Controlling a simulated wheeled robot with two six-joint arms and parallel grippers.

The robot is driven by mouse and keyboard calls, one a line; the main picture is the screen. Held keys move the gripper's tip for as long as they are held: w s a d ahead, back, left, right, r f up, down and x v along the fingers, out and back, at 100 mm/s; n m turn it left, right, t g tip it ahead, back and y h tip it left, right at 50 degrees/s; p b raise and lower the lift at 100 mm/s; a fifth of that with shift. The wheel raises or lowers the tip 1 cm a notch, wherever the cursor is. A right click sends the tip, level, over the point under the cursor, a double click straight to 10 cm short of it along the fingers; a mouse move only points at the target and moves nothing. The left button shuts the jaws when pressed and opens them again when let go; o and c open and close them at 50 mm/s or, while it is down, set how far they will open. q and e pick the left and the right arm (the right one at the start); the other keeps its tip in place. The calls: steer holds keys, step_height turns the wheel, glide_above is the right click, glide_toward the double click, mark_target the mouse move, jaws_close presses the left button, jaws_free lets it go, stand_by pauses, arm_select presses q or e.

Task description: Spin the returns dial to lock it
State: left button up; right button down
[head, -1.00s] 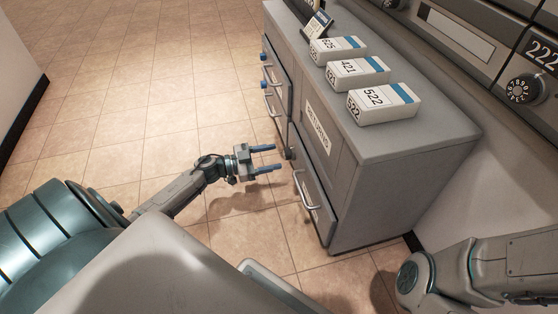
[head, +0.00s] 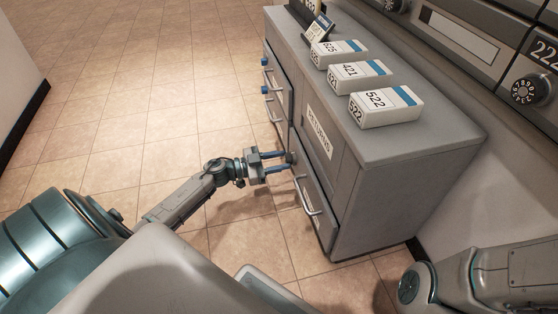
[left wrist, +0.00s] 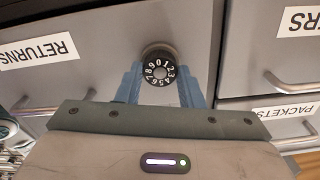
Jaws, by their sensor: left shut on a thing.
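The returns dial (left wrist: 160,68), a round black knob with white digits, sits on the grey RETURNS front (left wrist: 100,75) of the cabinet. In the head view the dial (head: 290,157) is small and partly behind my fingertips. My left gripper (head: 287,160) is shut on it; in the left wrist view its blue fingers (left wrist: 160,80) stand on either side of the dial. The digits face the wrist camera. The white RETURNS label (head: 319,132) is beside the dial. My right gripper is outside the view; only part of the right arm shows.
White numbered boxes 522 (head: 385,106), 421 (head: 358,76) and 625 (head: 338,52) stand on the cabinet top (head: 410,145). A bar handle (head: 306,195) juts out below the dial. Mailboxes with another dial (head: 525,91) are at right. The tiled floor at left is clear.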

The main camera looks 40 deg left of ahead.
arm_select(q)
steer(key=m+p, duration=0.2)
steer(key=m, duration=0.1)
steer(key=shift+r, duration=0.1)
steer(key=m+p, duration=0.1)
steer(key=m, duration=0.7)
steer(key=shift+m+p, duration=0.3)
steer(key=shift+p, duration=0.1)
steer(key=m, duration=0.4)
steer(key=shift+f+m+b, duration=0.25)
steer(key=shift+m+b, duration=0.05)
steer(key=shift+b, duration=0.05)
steer(key=m+b, duration=0.1)
steer(key=m, duration=0.3)
steer(key=shift+f, duration=0.1)
steer(key=m+b, duration=0.2)
steer(key=m, duration=0.3)
steer(key=shift+b, duration=0.35)
steer(key=m+b, duration=0.4)
steer(key=m, duration=0.2)
steer(key=shift+m+b, duration=0.65)
steer(key=shift+m, duration=1.25)
